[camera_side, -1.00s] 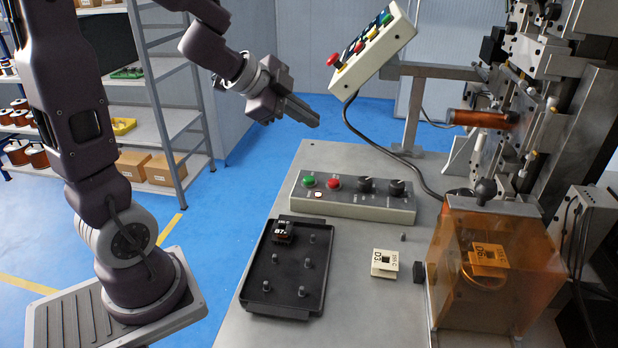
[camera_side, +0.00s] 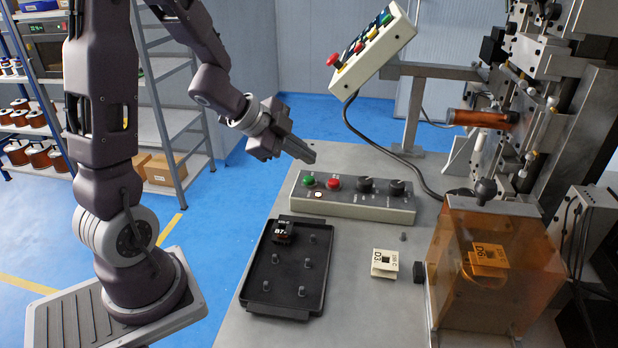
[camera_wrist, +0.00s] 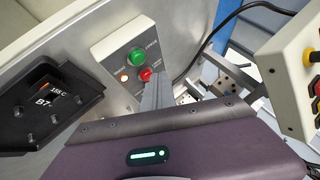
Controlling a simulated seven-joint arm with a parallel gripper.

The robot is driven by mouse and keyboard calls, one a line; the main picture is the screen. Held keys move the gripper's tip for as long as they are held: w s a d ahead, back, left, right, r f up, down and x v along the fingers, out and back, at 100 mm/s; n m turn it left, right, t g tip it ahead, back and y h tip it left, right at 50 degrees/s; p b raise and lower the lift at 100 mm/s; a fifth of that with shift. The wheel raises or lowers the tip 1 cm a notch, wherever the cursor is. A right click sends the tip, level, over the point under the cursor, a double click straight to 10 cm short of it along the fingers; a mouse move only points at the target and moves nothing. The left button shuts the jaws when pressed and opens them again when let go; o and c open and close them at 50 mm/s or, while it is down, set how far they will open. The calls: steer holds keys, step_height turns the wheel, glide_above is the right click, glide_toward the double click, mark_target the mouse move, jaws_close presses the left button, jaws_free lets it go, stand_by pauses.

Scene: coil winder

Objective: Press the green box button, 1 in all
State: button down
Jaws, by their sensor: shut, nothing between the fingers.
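The green button (camera_side: 309,181) is at the left end of the top face of a grey control box (camera_side: 350,208) on the table. It also shows in the wrist view (camera_wrist: 138,56), on the upper part of the box. A red button (camera_side: 333,184) sits just right of it, and a small lit lamp (camera_side: 318,194) is in front of them. My gripper (camera_side: 309,156) is shut and empty. Its tip is above and behind the green button in the side view, apart from it. In the wrist view the fingers (camera_wrist: 157,88) reach toward the red button (camera_wrist: 146,74) and partly cover the box.
A black pegged tray (camera_side: 285,268) holding a dark part (camera_side: 283,231) lies in front of the box. A cream part (camera_side: 385,263) and an orange transparent cover (camera_side: 500,265) are to the right. A tilted control panel (camera_side: 372,50) with a cable hangs above.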

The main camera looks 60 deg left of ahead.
mark_target(309, 180)
steer(key=shift+f, duration=1.05)
steer(key=shift+f, duration=0.1)
stand_by(1.2)
steer(key=shift+f, duration=0.3)
